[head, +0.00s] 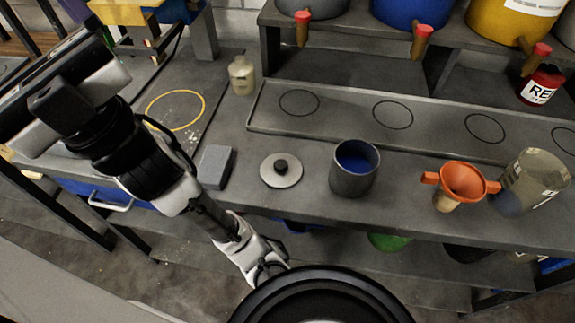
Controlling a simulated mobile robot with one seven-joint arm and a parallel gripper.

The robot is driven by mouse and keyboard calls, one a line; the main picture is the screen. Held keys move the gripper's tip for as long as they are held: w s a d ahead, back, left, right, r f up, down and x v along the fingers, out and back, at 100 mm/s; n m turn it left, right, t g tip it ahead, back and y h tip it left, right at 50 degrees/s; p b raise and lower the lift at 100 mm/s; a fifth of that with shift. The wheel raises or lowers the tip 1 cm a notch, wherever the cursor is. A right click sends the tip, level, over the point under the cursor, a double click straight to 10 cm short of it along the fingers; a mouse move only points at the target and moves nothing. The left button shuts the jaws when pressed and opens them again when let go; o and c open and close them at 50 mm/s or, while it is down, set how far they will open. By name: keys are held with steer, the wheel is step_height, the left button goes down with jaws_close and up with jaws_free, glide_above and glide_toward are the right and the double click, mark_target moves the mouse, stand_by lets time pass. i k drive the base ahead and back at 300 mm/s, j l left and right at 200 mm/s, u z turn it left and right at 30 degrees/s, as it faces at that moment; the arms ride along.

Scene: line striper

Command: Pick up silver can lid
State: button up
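The silver can lid (281,170) is a flat grey disc with a dark knob on top. It lies on the grey workbench (300,205) near the front edge, left of an open grey can (352,178) with blue inside. My gripper (268,268) is in front of the bench, below the lid in the picture and apart from it. Its fingers are small and partly hidden near the dark round part of my body, so I cannot tell whether they are open.
A grey block (215,166) lies left of the lid. An orange funnel (463,182) and a clear measuring cup (532,180) stand at the right. A long tray (330,132) with circle marks lies behind, below coloured tanks with red taps. A small bottle (242,76) stands behind the block.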

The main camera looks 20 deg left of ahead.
mark_target(278, 171)
steer(key=k+l+u, duration=0.1)
steer(key=l+u, duration=0.3)
steer(key=k+l+u, duration=0.1)
steer(key=u, duration=0.35)
steer(key=k+l+u, duration=0.2)
steer(key=u, duration=0.2)
steer(key=i+l+u, duration=0.15)
steer(key=i, duration=0.25)
